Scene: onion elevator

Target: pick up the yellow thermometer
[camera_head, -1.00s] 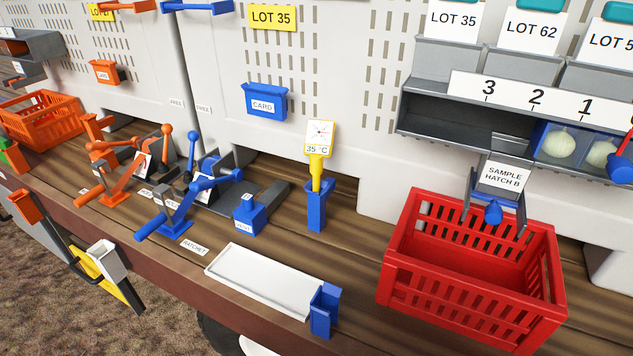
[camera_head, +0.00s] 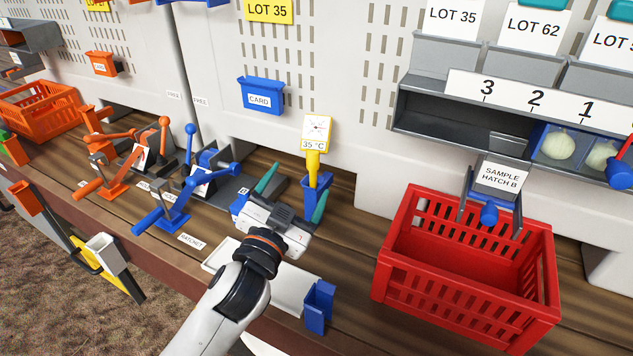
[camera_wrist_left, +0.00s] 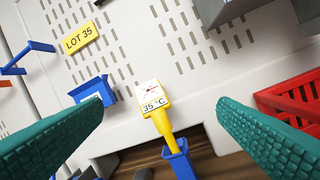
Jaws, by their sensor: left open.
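The yellow thermometer (camera_head: 315,133) stands upright in a blue holder (camera_head: 311,193) on the wooden bench. Its white dial face reads 35 °C. My left gripper (camera_head: 293,192) is open and empty, just in front of the holder, with its green fingers pointing toward the wall. In the left wrist view the thermometer (camera_wrist_left: 156,106) lies between the two spread fingers (camera_wrist_left: 160,125), farther off, and I see no contact. The lower end of the thermometer is hidden inside the holder. My right gripper is not in view.
A red crate (camera_head: 393,262) stands to the right below a sample hatch (camera_head: 500,178). Blue levers (camera_head: 172,213) stand left of my gripper. A white tray (camera_head: 290,289) and a blue cup (camera_head: 319,305) lie under and beside my left arm. A blue card box (camera_head: 261,96) hangs on the wall.

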